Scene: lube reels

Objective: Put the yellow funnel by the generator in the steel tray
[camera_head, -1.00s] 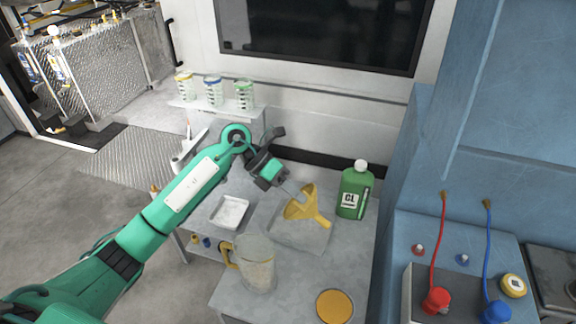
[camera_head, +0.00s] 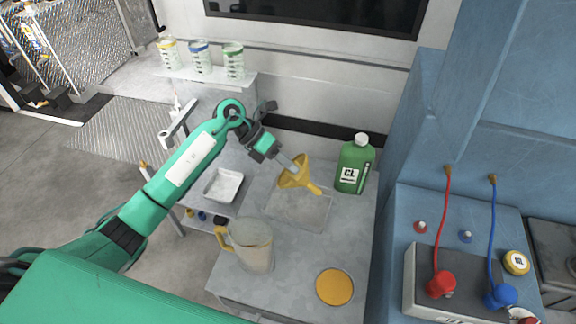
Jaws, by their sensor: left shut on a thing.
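The yellow funnel (camera_head: 295,176) is at the fingertips of my left gripper (camera_head: 287,164), over the grey bench. My left gripper is shut on the funnel's rim side, and the spout points toward the lower right. A smaller white tray (camera_head: 223,186) is to the left. My right gripper is not in view.
A green CL bottle (camera_head: 354,166) stands right of the funnel. A clear jug (camera_head: 252,246) with a yellow handle and a round yellow lid (camera_head: 335,287) are at the front. Several small jars stand on a shelf (camera_head: 210,78) behind.

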